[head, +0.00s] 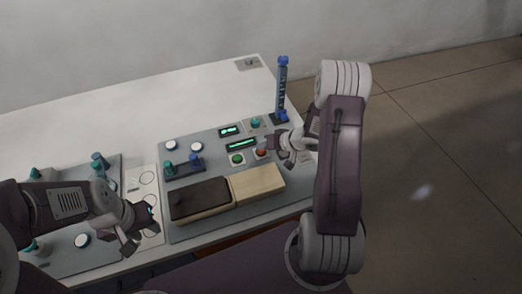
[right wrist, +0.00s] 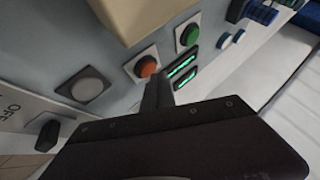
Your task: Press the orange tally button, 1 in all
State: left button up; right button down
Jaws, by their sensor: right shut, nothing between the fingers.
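The orange button (head: 262,152) sits on the grey panel, on a pale square base. In the right wrist view the orange button (right wrist: 147,67) shows just above and left of my fingertips. My right gripper (head: 272,143) is shut and empty, with its tips close beside the button in the head view. In the right wrist view the shut fingers (right wrist: 157,90) reach toward the button's lower right edge; I cannot tell whether they touch it. My left gripper (head: 142,228) is over the panel's lower left, its fingers apart and empty.
A green button (head: 237,159) stands left of the orange one, and lit displays (head: 242,143) lie behind. A dark and cream box (head: 258,183) lies in front. A blue column (head: 282,86) rises at the back right. The white table (head: 150,110) is clear behind the panels.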

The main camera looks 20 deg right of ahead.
aim_at(263, 152)
jog(key=shift+f, duration=0.5)
dwell(0.6)
dwell(0.3)
jog(key=shift+r+p, duration=0.85)
jog(key=shift+p, duration=0.15)
notch_tip(263, 152, up, 5)
jog(key=p, duration=0.6)
jog(key=shift+r, duration=0.1)
